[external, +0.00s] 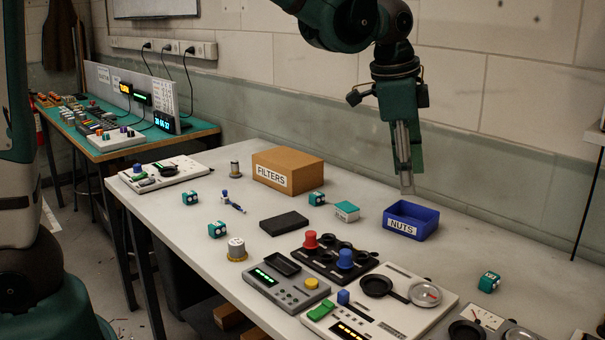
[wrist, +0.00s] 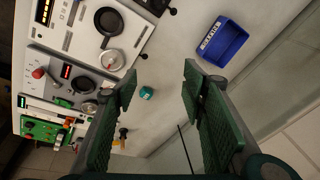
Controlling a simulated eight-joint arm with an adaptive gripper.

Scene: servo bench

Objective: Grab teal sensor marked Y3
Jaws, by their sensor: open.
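Several small teal cube-like sensors with white marks lie on the white bench: one at the right (external: 489,282), one near the middle (external: 316,198), and two at the left, one farther back (external: 190,197) and one nearer (external: 217,229). Their marks are too small to read, so I cannot tell which is Y3. My gripper (external: 407,185) hangs above the bench over the blue NUTS bin area, pointing down. In the wrist view my gripper (wrist: 160,82) is open and empty; one teal sensor (wrist: 146,93) shows on the bench below, between the fingers in the picture.
A cardboard FILTERS box (external: 287,170) stands farther back. Control panels (external: 380,305) with knobs line the front. Bench around the right sensor is mostly clear.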

